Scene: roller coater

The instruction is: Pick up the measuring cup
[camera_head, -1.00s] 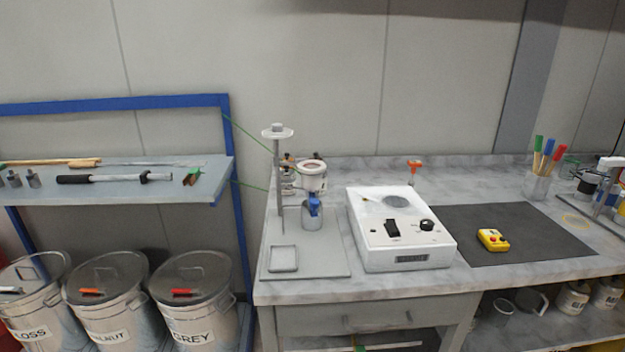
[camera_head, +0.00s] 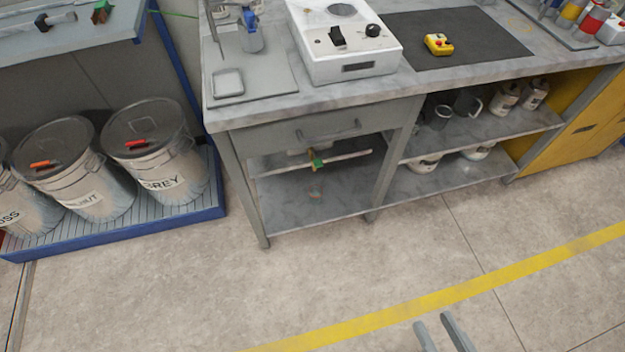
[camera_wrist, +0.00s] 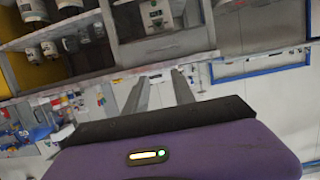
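Two grey cup-like vessels stand on the upper shelf under the bench in the head view: a plain one (camera_head: 441,117) and, to its right, one that seems to have a handle (camera_head: 468,103). The handled one may be the measuring cup, but it is too small to be sure. My gripper (camera_head: 438,328) shows at the bottom edge of the head view, in front of the bench and well apart from the shelf. In the wrist view my gripper (camera_wrist: 158,82) has its two fingers spread, with nothing between them.
White labelled cans (camera_head: 506,97) stand right of the cups. More containers (camera_head: 424,164) sit on the lower shelf. The bench top (camera_head: 440,82) overhangs the shelf, and a grey leg (camera_head: 392,160) stands left. A yellow cabinet (camera_head: 572,132) is at right. The floor (camera_head: 400,262) ahead is clear.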

